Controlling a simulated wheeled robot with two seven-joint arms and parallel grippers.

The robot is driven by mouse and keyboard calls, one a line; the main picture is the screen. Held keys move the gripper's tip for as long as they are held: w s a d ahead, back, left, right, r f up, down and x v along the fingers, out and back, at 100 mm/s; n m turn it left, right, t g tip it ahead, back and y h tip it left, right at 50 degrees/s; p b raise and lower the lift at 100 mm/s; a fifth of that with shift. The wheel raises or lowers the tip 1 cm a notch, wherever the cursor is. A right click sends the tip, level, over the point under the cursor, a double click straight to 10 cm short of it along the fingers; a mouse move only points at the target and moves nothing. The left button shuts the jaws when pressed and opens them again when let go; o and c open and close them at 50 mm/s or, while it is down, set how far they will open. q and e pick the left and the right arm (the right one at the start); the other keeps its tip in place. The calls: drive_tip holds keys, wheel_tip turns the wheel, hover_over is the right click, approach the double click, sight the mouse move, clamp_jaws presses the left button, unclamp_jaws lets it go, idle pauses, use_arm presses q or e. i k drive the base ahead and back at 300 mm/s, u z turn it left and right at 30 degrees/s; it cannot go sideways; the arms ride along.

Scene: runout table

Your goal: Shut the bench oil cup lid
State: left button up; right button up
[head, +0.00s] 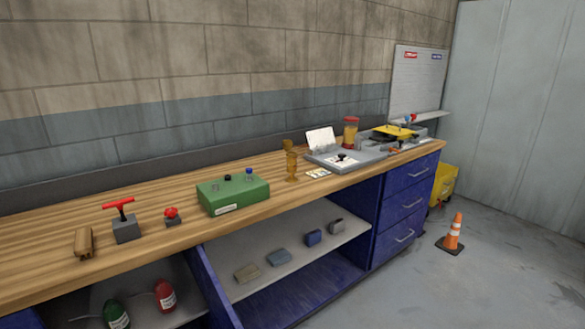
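A small amber, brass-coloured cup (291,165) stands on the wooden bench, right of the green box. An amber piece (288,145) stands up at its top and looks like a raised lid; it is too small to see the hinge. I take this to be the bench oil cup. Neither of my grippers is in view.
The wooden bench (50,226) also bears a green box (233,193), a red T-handle block (126,229), a red knob (171,214), a grey unit with a raised white panel (320,139) and an amber jar (350,133). An orange cone (454,234) stands on the floor at right.

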sight(288, 144)
drive_tip(key=k, duration=1.2)
drive_tip(key=z, duration=0.95)
drive_tip(key=i, duration=1.1)
drive_tip(key=z, duration=0.55)
drive_tip(key=i, duration=1.25)
drive_tip(key=u, duration=0.95)
drive_tip(key=i, duration=0.85)
drive_tip(key=u, duration=0.85)
